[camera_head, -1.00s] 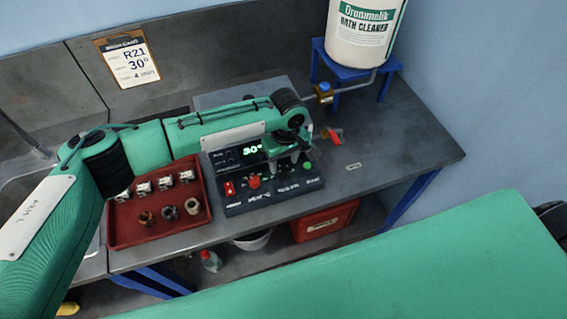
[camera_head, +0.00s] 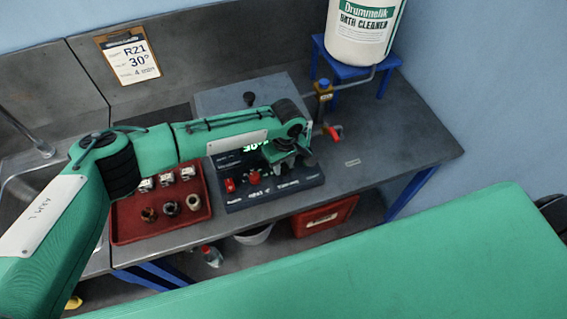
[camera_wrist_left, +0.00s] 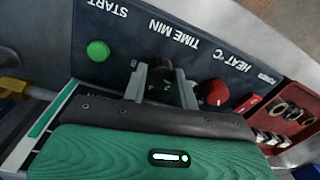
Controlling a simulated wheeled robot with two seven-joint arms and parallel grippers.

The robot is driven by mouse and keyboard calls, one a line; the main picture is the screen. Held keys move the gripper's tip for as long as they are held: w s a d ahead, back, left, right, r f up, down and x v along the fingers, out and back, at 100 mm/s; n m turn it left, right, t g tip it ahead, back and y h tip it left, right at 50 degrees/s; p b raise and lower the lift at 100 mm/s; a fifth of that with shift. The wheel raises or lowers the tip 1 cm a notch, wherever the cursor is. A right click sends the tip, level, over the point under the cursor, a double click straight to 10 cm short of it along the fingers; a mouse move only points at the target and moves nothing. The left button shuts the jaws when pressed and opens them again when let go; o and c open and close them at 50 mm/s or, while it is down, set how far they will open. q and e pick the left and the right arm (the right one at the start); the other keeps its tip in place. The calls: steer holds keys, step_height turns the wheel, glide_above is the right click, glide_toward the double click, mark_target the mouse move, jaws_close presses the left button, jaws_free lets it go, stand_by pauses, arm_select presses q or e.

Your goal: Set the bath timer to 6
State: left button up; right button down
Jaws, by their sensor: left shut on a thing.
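The bath's dark control panel (camera_head: 232,202) stands on the bench, with a lit green display (camera_head: 251,147) partly hidden by my arm. In the left wrist view the panel (camera_wrist_left: 135,38) carries the labels START, TIME MIN, HEAT °C and POWER. My left gripper (camera_head: 290,163) is over the panel's right half. In the wrist view its fingers (camera_wrist_left: 163,88) are shut on the dark timer knob (camera_wrist_left: 163,72) below TIME MIN. The knob's pointer setting cannot be read. The red heat knob (camera_wrist_left: 214,92) and green start button (camera_wrist_left: 98,51) are beside the fingers. My right gripper is not in view.
A red tray (camera_head: 125,232) with several metal parts stands left of the panel. A card (camera_head: 129,58) on the wall reads R21, 30°, 4 min. A red-handled valve (camera_head: 334,132) and a cleaner drum (camera_head: 362,35) on a blue stand (camera_head: 345,71) are to the right.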

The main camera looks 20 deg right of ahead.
arm_select(q)
steer(key=m, duration=1)
steer(key=shift+p, duration=0.35)
steer(key=m, duration=0.3)
steer(key=shift+m+t, duration=0.3)
steer(key=shift+m, duration=0.1)
steer(key=m, duration=0.5)
steer(key=shift+r+m+h, duration=0.1)
steer(key=shift+m+h, duration=0.2)
steer(key=shift+m, duration=2.2)
steer(key=o, duration=1)
steer(key=shift+a, duration=0.1)
